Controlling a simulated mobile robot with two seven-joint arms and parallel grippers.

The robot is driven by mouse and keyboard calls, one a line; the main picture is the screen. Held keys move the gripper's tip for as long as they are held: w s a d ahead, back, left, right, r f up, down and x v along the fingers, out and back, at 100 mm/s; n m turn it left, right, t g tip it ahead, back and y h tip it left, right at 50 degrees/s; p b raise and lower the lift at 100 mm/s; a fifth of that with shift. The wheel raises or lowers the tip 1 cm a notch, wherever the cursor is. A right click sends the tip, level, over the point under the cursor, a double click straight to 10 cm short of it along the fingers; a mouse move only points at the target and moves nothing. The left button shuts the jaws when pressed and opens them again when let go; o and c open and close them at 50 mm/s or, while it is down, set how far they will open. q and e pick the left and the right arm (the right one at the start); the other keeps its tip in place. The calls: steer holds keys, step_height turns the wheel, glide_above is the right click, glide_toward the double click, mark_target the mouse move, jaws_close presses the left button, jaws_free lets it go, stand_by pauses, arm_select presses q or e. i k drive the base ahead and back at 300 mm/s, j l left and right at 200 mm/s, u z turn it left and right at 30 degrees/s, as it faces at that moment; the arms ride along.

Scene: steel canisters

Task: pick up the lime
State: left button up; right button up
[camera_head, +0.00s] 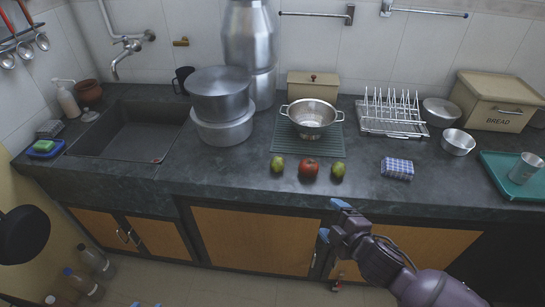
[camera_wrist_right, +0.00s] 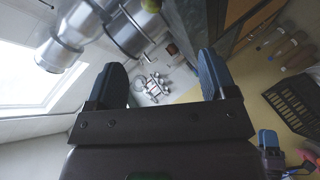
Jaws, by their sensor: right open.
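Two small green fruits lie on the dark counter in the head view, one (camera_head: 277,164) left and one (camera_head: 338,169) right of a red fruit (camera_head: 309,168). I cannot tell for certain which is the lime. My right gripper (camera_head: 332,220) is open and empty, in front of the counter edge and below the right green fruit, apart from it. In the right wrist view, its blue fingers (camera_wrist_right: 160,85) are spread wide, with a small green shape (camera_wrist_right: 172,48) beyond them. Blue tips at the bottom edge of the head view seem to be my left gripper (camera_head: 146,304).
A colander (camera_head: 312,117) stands on a green mat (camera_head: 290,142) behind the fruits. Large steel pots (camera_head: 222,128) stand left, and a dish rack (camera_head: 392,116) back right. The counter front edge (camera_head: 250,190) lies between gripper and fruits.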

mark_target(277, 162)
steer(key=i+j+z, duration=0.1)
steer(key=j, duration=0.2)
steer(key=i+j+z, duration=0.1)
steer(key=j, duration=0.25)
steer(key=i+j+z, duration=0.1)
steer(key=i+j, duration=0.15)
steer(key=i+j+z, duration=0.1)
steer(key=j, duration=0.3)
